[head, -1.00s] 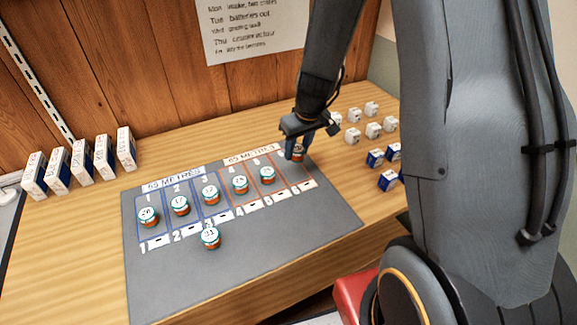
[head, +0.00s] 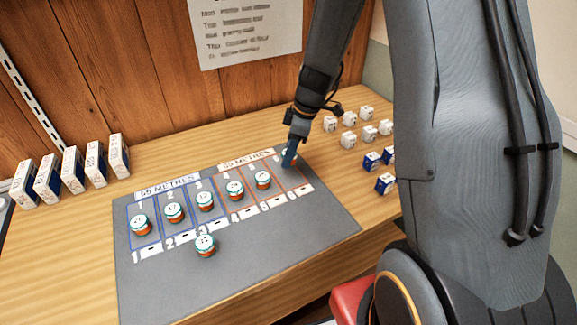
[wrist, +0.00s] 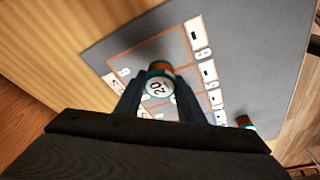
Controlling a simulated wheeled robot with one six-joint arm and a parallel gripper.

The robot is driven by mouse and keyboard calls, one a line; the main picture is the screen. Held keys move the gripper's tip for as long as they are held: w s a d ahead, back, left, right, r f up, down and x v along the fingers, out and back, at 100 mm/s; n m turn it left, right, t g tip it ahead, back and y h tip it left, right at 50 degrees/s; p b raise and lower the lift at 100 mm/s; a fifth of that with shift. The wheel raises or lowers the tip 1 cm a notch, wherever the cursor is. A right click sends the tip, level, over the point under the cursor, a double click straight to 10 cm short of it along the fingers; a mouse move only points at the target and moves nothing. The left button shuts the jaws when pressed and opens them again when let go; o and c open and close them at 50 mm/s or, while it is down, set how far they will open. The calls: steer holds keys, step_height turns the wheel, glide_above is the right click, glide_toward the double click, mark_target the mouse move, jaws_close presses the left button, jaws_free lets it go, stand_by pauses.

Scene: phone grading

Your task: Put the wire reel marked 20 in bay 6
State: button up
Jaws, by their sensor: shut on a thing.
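My gripper (head: 289,157) is at the far right end of the grey mat, at bay 6. In the wrist view my gripper (wrist: 158,100) is shut on the wire reel marked 20 (wrist: 157,84), a small orange reel with a teal rim and white top. In the head view the fingers mostly hide this reel. Bay 6 (wrist: 160,48) is outlined in orange, and its white label (wrist: 197,35) lies at the front. The reel is over the back part of bay 6; I cannot tell whether it touches the mat.
Bays 1 to 5 each hold a reel, such as those in bay 1 (head: 140,225) and bay 5 (head: 263,181). Another reel (head: 205,246) stands in front of bay 3. White boxes (head: 348,140) and blue boxes (head: 385,184) stand right of the grey mat (head: 250,260).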

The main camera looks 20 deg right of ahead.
mark_target(289, 176)
steer(key=shift+f+p, duration=0.5)
steer(key=shift+f, duration=2.15)
steer(key=shift+f, duration=0.15)
steer(key=o, duration=1)
steer(key=shift+d+r, duration=0.1)
steer(key=shift+r, duration=0.35)
steer(key=b+v, duration=0.3)
steer(key=v, duration=0.8)
steer(key=shift+s+a+r+m+g+h, duration=0.15)
steer(key=shift+s+a+m+h, duration=0.35)
steer(key=shift+s+m, duration=2.2)
steer(key=shift+s+a+r+m+g+h, duration=0.1)
steer(key=shift+s+a+r+m+h, duration=0.3)
steer(key=shift+s+m, duration=2.25)
steer(key=shift+s+a+r+m+g+h, duration=0.1)
steer(key=shift+s+a+m+h, duration=0.85)
steer(key=shift+s, duration=3.1)
steer(key=shift+d+m+y, duration=0.3)
steer(key=shift+d+y, duration=0.05)
steer(key=shift+d, duration=0.05)
